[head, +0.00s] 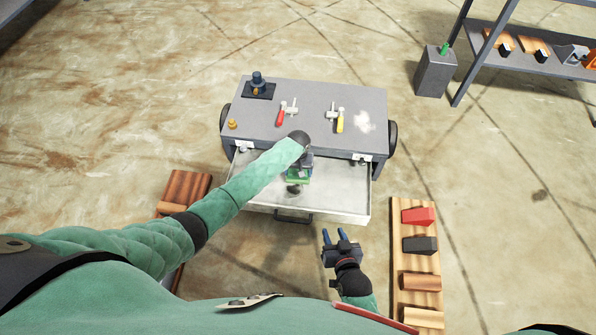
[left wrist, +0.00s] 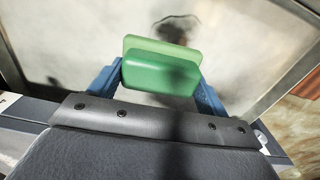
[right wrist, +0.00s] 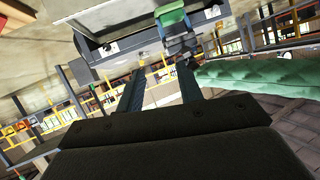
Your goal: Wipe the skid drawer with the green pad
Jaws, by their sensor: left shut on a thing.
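The skid drawer (head: 335,190) is pulled out from the front of the grey skid (head: 325,148), its pale floor showing. My left gripper (head: 298,176) is over the left part of the drawer and is shut on the green pad (head: 297,180). In the left wrist view the pad (left wrist: 160,70) sits between the two blue fingers, above the drawer floor; I cannot tell whether it touches it. A dark smudge (left wrist: 175,30) or shadow lies beyond the pad. My right gripper (head: 341,238) is open and empty, in front of the drawer at its right.
On the skid top lie a red-handled valve (head: 281,116), a yellow-handled valve (head: 340,122), a dark fitting (head: 258,84) and a white patch (head: 365,121). A wooden board with blocks (head: 399,270) is at right, another wooden piece (head: 185,188) at left. A shelf (head: 520,58) stands back right.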

